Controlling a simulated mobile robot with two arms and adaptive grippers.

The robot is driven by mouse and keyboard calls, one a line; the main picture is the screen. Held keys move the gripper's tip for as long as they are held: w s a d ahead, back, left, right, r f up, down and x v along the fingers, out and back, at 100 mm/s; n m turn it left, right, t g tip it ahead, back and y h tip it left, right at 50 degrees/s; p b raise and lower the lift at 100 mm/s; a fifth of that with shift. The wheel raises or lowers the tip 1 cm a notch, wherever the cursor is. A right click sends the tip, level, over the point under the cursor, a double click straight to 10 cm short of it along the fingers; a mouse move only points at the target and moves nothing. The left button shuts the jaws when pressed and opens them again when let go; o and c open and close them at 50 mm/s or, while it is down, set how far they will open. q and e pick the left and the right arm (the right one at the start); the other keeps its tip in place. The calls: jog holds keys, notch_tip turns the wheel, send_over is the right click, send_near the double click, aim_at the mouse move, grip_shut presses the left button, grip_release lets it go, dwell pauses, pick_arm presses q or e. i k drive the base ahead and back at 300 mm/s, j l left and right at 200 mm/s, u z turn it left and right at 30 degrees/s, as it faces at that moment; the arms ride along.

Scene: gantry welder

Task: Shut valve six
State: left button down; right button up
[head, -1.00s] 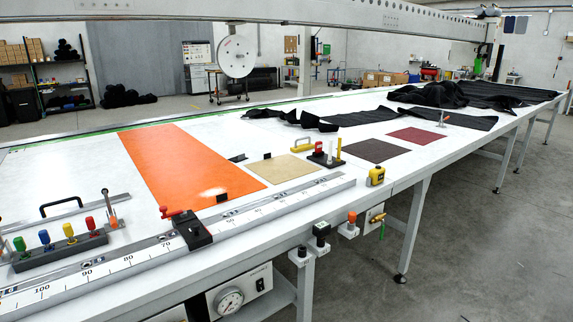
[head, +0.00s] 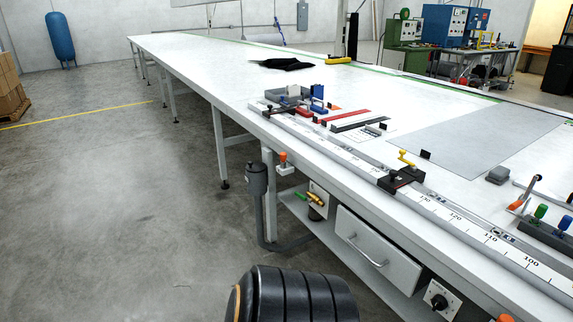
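A small brass valve (head: 315,199) with a green part on its left sits on a white plate under the table's near edge, left of a drawer. I cannot read a number on it, so I cannot tell whether it is valve six. I cannot tell whether it is open or shut. Neither of my grippers is in view.
The long white table (head: 215,62) runs away to the upper left. Along its near edge are a ruler rail (head: 450,228), a black clamp with a yellow handle (head: 402,174) and an orange-topped button (head: 283,159). A drawer (head: 377,250) and dial (head: 437,297) sit below. The left floor (head: 110,190) is clear.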

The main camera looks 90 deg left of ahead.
aim_at(296, 193)
jog(key=j+u, duration=0.3)
jog(key=u, duration=0.15)
jog(key=j+u, duration=0.6)
jog(key=u, duration=0.25)
jog(key=j+u, duration=0.25)
jog(key=u, duration=0.15)
jog(key=i+j, duration=0.2)
jog(key=j, duration=0.15)
jog(key=i+j+u, duration=0.15)
jog(key=j, duration=0.2)
jog(key=i+j, duration=0.2)
jog(key=j, duration=0.15)
jog(key=u, duration=0.05)
